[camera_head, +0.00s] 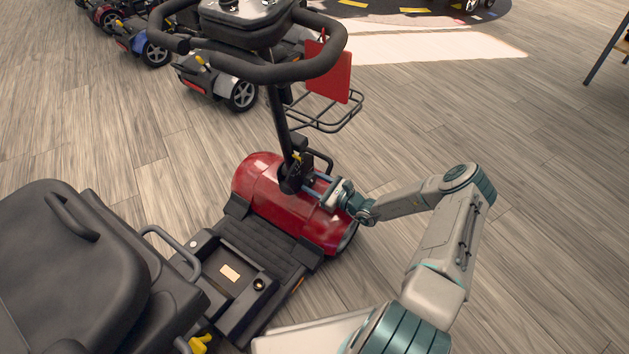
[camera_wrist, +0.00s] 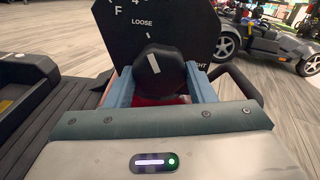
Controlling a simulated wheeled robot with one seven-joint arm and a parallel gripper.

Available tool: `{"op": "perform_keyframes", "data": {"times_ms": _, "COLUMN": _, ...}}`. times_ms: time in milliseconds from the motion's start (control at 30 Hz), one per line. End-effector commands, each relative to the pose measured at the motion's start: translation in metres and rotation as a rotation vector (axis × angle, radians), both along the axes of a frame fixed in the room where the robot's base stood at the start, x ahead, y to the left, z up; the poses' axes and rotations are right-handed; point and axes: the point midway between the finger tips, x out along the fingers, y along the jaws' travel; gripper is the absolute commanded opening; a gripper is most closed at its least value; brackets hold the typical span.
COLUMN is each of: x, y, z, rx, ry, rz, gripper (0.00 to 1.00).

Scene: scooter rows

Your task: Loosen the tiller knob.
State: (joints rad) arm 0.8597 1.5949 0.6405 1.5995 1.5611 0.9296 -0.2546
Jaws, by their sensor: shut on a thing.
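The tiller knob (camera_wrist: 159,76) is a black round knob with a white line on its face, in the middle of the wrist view. It sits in front of a black dial plate (camera_wrist: 187,18) lettered "LOOSE" at the top and a partly hidden "...IGHT" at the right. The white line tilts slightly up and left, roughly towards the mark under "LOOSE". My gripper (camera_wrist: 158,84) has its blue fingers closed on the knob from both sides. In the head view my gripper (camera_head: 318,187) is at the foot of the black tiller (camera_head: 280,122); the knob is hard to make out there.
The floor to the right is clear.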

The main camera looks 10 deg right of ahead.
Motion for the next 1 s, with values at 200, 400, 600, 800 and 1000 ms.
{"op": "perform_keyframes", "data": {"times_ms": 200, "x": 0.000, "y": 0.000, "z": 0.000, "rx": -0.050, "ry": -0.043, "rz": 0.001, "gripper": 0.26}}
{"op": "perform_keyframes", "data": {"times_ms": 400, "x": 0.000, "y": 0.000, "z": -0.001, "rx": -0.050, "ry": -0.043, "rz": 0.002, "gripper": 0.26}}
{"op": "perform_keyframes", "data": {"times_ms": 600, "x": 0.000, "y": 0.000, "z": 0.000, "rx": -0.048, "ry": -0.043, "rz": 0.001, "gripper": 0.71}}
{"op": "perform_keyframes", "data": {"times_ms": 800, "x": -0.001, "y": -0.001, "z": 0.000, "rx": -0.048, "ry": -0.042, "rz": 0.000, "gripper": 0.71}}
{"op": "perform_keyframes", "data": {"times_ms": 1000, "x": -0.015, "y": -0.015, "z": 0.002, "rx": -0.048, "ry": -0.043, "rz": -0.002, "gripper": 0.71}}
